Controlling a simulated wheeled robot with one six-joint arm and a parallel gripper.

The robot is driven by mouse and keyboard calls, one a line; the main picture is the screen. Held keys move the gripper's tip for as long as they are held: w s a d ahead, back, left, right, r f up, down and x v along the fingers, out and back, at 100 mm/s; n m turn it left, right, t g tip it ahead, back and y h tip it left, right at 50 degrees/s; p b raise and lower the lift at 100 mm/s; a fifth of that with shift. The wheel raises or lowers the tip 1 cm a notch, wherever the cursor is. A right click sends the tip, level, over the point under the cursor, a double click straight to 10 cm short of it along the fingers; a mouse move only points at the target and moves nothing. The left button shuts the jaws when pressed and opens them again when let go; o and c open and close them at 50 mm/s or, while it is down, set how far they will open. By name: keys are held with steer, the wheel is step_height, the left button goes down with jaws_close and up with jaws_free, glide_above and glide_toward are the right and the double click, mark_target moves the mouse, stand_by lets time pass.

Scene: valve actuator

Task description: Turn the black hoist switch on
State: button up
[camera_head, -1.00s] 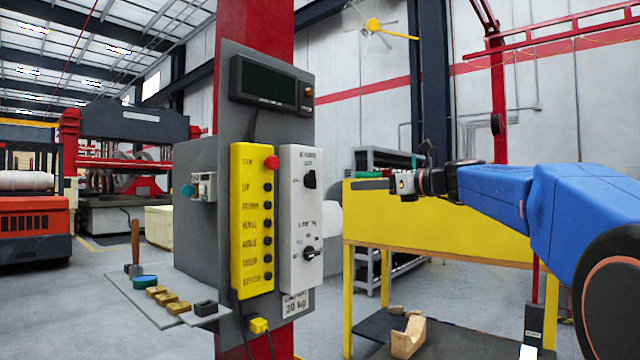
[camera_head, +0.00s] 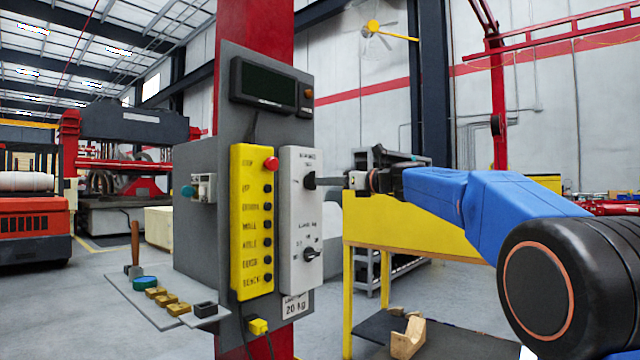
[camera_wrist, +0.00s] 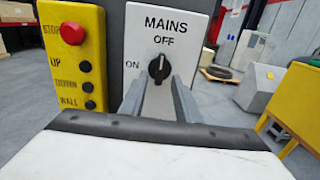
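The upper black rotary switch (camera_head: 309,180) is on the white switch box (camera_head: 300,222). In the wrist view this black switch (camera_wrist: 159,68) stands upright, its pointer toward OFF, with ON marked to its left; the label above reads MAINS. A second black knob (camera_head: 311,254) is lower on the same box. My gripper (camera_head: 321,181) is level with the upper switch, its tips close to it. In the wrist view my gripper (camera_wrist: 157,90) has its two fingers apart, with the switch ahead between the tips. I cannot tell whether they touch it.
A yellow button box (camera_head: 252,220) with a red stop button (camera_head: 271,163) is directly left of the white box. A dark display (camera_head: 263,83) is above. A small shelf (camera_head: 130,293) with loose parts juts out at lower left. A yellow table (camera_head: 420,235) is at right.

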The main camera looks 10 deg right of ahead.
mark_target(312, 181)
steer(key=shift+x, duration=1.95)
jaws_close()
steer(key=shift+n, duration=0.3)
steer(key=shift+s+f+n, duration=0.1)
steer(key=shift+f+n, duration=0.05)
steer(key=shift+n, duration=8.05)
